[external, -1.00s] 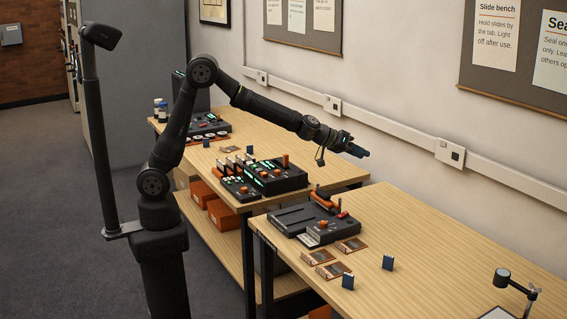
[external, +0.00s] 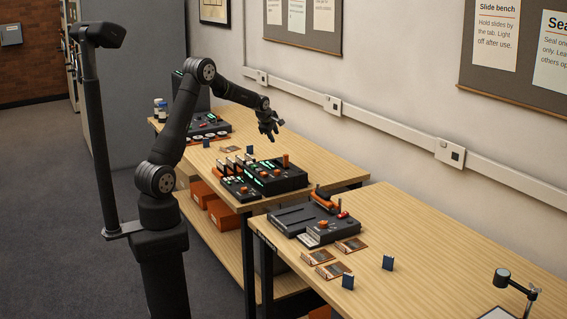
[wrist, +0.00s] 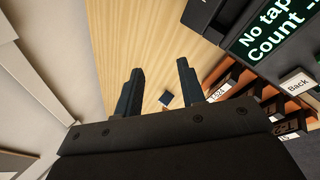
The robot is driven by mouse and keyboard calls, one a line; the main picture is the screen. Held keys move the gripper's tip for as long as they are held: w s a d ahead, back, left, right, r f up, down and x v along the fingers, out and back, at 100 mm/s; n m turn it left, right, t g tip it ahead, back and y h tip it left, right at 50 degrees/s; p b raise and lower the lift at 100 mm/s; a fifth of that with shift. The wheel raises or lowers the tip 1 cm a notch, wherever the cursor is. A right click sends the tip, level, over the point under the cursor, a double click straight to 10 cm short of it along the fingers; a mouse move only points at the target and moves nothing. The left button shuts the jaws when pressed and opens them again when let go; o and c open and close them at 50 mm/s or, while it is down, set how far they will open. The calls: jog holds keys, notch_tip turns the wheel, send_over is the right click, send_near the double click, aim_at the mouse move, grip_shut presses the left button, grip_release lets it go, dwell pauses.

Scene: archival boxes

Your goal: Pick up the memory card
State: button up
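A small dark blue piece (wrist: 167,98), which looks like the memory card, lies on the wooden bench in the wrist view, seen between my fingers and beyond them. A small blue piece (external: 249,150) on the middle bench in the external view may be the same one. My gripper (external: 270,127) is above that bench, pointing down. Its two fingers are apart with nothing held in the wrist view (wrist: 160,68).
A black device with a green-lit screen (wrist: 270,30) and a row of labelled cartridges (wrist: 245,95) are right of my fingers. A black console (external: 270,175) is on the middle bench, another (external: 312,222) on the near bench.

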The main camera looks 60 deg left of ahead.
jog(key=s+a+r+n+t+h, duration=0.1)
jog(key=s+a+r+n+t, duration=0.2)
jog(key=s+a, duration=0.45)
jog(key=s+a+r+n+t+h, duration=0.15)
jog(key=s+a+n, duration=0.25)
jog(key=a, duration=0.7)
jog(key=s+a+r+n+t+h, duration=0.1)
jog(key=s+a+r+n+t, duration=0.25)
jog(key=a, duration=0.55)
send_near(250, 148)
jog(key=x, duration=0.2)
jog(key=a+x, duration=0.1)
jog(key=x, duration=0.1)
jog(key=shift+w+r, duration=0.15)
jog(key=shift+w, duration=0.15)
jog(key=shift+d+f+x, duration=0.1)
jog(key=shift+f+x, duration=0.1)
jog(key=shift+x, duration=1.25)
jog(key=shift+d+f+x, duration=0.1)
jog(key=shift+f+x, duration=0.05)
jog(key=shift+x, duration=1.35)
jog(key=shift+s, duration=0.15)
jog(key=shift+c, duration=0.5)
grip_shut()
